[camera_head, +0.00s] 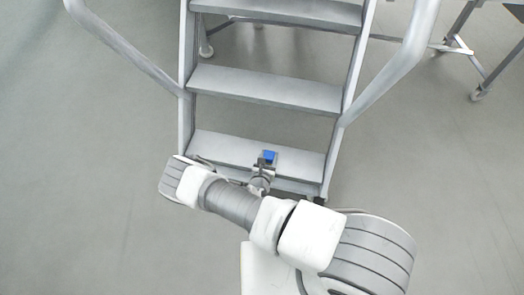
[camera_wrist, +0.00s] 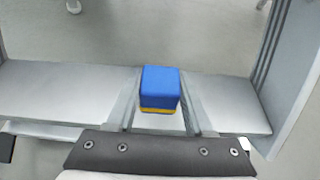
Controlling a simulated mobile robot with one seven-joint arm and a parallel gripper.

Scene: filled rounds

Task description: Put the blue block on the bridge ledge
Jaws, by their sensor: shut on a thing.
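The blue block (camera_head: 270,155) is between the fingers of my gripper (camera_head: 266,163), over the lowest visible step in the head view. In the wrist view the block (camera_wrist: 160,86) is blue with a yellow band at its lower edge. My gripper (camera_wrist: 161,100) is shut on it, one finger on each side. A grey step (camera_wrist: 60,92) lies behind and below the block. I cannot tell whether the block touches it. Nothing is clearly recognisable as the bridge ledge.
A grey metal stair (camera_head: 265,88) with several flat steps rises ahead, with handrails (camera_head: 130,48) on both sides. A wheeled metal frame (camera_head: 480,60) stands at the upper right.

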